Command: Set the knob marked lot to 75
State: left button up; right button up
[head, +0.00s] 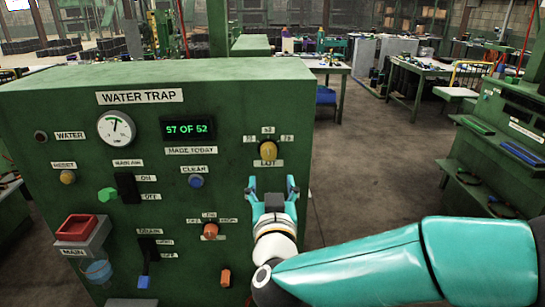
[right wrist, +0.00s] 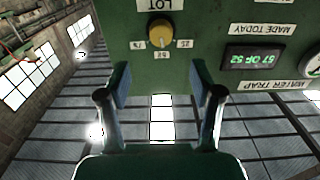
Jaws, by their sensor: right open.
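The yellow lot knob (head: 268,150) sits on the upper right of the green panel, above a plate reading LOT. Small labels stand to its left, above and to its right; their numbers are too blurred to read surely. I cannot tell where the knob points. My right gripper (head: 272,186) is open and empty, below the LOT plate and apart from the knob. In the right wrist view, which is upside down, the knob (right wrist: 160,35) shows beyond the two spread fingers (right wrist: 163,82). My left gripper is not in view.
The green WATER TRAP panel (head: 225,97) also carries a gauge (head: 116,130), a display (head: 188,128) reading 57 OF 52, a blue clear button (head: 196,181), an orange knob (head: 210,231) and switches. Open floor (head: 352,160) lies right of the panel.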

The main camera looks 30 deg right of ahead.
aim_at(270, 156)
jog(key=p+x, duration=0.2)
jog(key=x, duration=0.8)
jog(key=shift+w+d, duration=0.15)
jog(key=shift+w, duration=0.15)
